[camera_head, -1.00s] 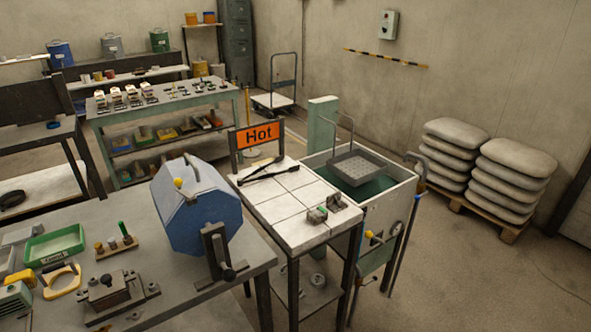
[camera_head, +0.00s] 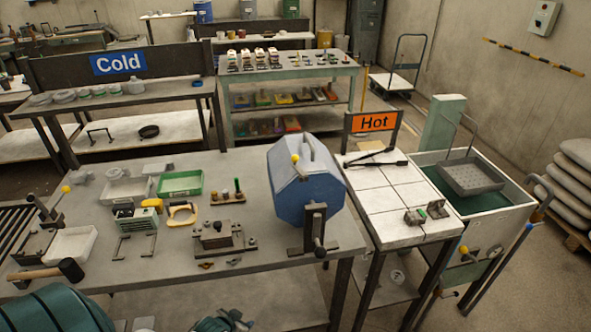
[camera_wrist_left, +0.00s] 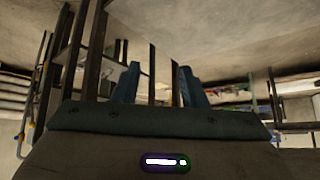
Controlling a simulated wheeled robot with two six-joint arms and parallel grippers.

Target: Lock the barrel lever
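The blue faceted barrel (camera_head: 305,190) sits on a dark stand at the right end of the grey workbench. A short lever with a yellow knob (camera_head: 295,159) shows on its upper left face. My left gripper (camera_head: 232,318) is at the bottom edge of the head view, below and in front of the bench, well apart from the barrel. In the left wrist view its two blue fingers (camera_wrist_left: 158,84) stand apart with nothing between them. The barrel is not recognisable there. My right gripper is not in view.
A tiled table (camera_head: 388,190) with a Hot sign stands right of the barrel, beside a tank (camera_head: 505,190). The bench's front edge lies near my gripper.

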